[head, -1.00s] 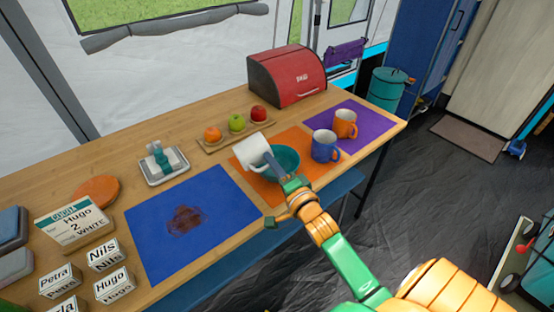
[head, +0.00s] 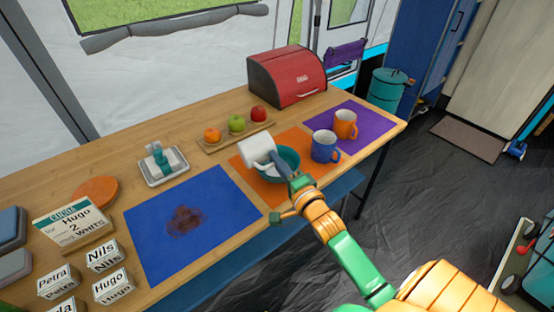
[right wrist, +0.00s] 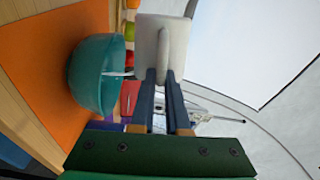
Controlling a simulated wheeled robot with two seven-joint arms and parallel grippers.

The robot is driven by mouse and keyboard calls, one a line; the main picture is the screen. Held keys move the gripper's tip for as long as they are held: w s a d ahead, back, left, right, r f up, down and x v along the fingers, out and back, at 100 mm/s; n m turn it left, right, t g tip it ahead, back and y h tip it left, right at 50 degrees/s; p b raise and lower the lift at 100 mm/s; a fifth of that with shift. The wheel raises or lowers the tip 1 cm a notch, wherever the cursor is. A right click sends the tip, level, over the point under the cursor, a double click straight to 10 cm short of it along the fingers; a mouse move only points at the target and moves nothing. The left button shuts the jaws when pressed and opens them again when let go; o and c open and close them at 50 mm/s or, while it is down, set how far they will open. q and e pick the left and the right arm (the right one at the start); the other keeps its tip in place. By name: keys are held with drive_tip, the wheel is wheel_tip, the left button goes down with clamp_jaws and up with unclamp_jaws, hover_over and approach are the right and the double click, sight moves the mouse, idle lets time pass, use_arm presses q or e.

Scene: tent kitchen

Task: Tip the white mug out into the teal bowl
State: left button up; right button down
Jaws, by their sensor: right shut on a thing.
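The white mug (head: 256,149) is held above the left side of the teal bowl (head: 291,157), tipped over toward it. My right gripper (head: 281,168) is shut on the mug's handle; the right wrist view shows both dark fingers (right wrist: 164,88) at the handle of the mug (right wrist: 150,42). The bowl (right wrist: 92,78) stands on the orange mat (head: 247,167), beside the mug in that view. A pale streak shows at the bowl's mouth; I cannot tell what it is. The mug's inside is hidden. My left gripper is out of view.
A blue mug (head: 325,147) and an orange mug (head: 345,124) stand right of the bowl. Behind are a fruit tray (head: 214,147) and a red bread box (head: 288,78). A stained blue mat (head: 225,216) lies to the left, free of objects.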

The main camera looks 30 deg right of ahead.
drive_tip(key=shift+d+f+m, duration=0.25)
drive_tip(key=shift+f+m, duration=0.2)
drive_tip(key=shift+m, duration=0.15)
idle(0.3)
drive_tip(key=shift+d+r+m+p, duration=0.15)
drive_tip(key=shift+m+p, duration=0.15)
drive_tip(key=shift+m, duration=0.3)
